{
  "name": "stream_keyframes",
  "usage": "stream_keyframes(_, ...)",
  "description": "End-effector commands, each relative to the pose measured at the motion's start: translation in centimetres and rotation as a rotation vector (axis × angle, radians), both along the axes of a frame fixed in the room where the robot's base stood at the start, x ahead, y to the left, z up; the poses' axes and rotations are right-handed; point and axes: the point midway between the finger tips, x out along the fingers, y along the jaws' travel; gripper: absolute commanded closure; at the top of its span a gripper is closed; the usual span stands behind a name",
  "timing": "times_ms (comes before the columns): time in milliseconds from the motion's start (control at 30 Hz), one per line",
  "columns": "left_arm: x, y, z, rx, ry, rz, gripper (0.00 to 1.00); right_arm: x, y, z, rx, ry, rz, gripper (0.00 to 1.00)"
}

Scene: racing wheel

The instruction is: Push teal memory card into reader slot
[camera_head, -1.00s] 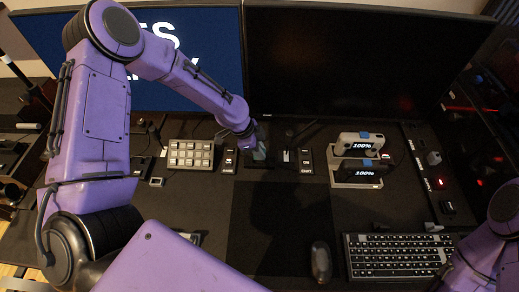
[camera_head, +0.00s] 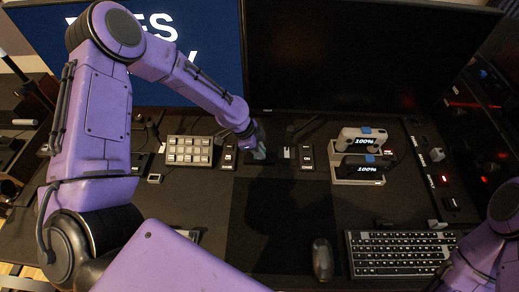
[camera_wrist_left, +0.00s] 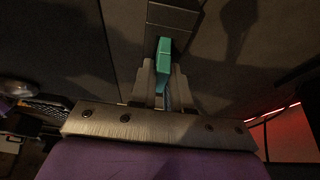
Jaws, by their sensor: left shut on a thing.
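The teal memory card (camera_wrist_left: 164,60) is held between the two fingers of my left gripper (camera_wrist_left: 163,72) in the left wrist view. Its far end is at the near edge of a dark block (camera_wrist_left: 172,18), which looks like the reader. I cannot tell whether the card's tip is inside the slot. In the head view my left gripper (camera_head: 260,152) is low at the back of the desk, by a small patch of teal. The reader is mostly hidden there. My right arm shows at the lower right, but its gripper is out of view.
A white-keyed pad (camera_head: 189,150) stands left of the gripper. Small dark switch panels (camera_head: 307,157) and a stand with two devices (camera_head: 358,178) are to its right. Monitors (camera_head: 370,60) rise behind. A mouse (camera_head: 322,260) and keyboard (camera_head: 405,253) lie in front.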

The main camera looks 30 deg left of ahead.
Motion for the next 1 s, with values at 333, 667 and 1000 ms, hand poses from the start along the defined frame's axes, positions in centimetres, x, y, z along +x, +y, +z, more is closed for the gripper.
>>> stream_keyframes(333,0.0,0.0,-0.3,0.000,0.000,0.000,0.54,0.0,0.0,-0.2,0.000,0.000,0.000,0.57)
stream_keyframes(667,-0.3,0.8,2.0,-0.001,-0.005,0.001,0.54,0.0,0.0,-0.4,0.000,0.000,0.000,0.57)
stream_keyframes(1000,-1.6,3.4,8.6,-0.001,-0.003,0.000,0.54,0.0,0.0,-0.6,0.000,0.000,0.000,0.57)
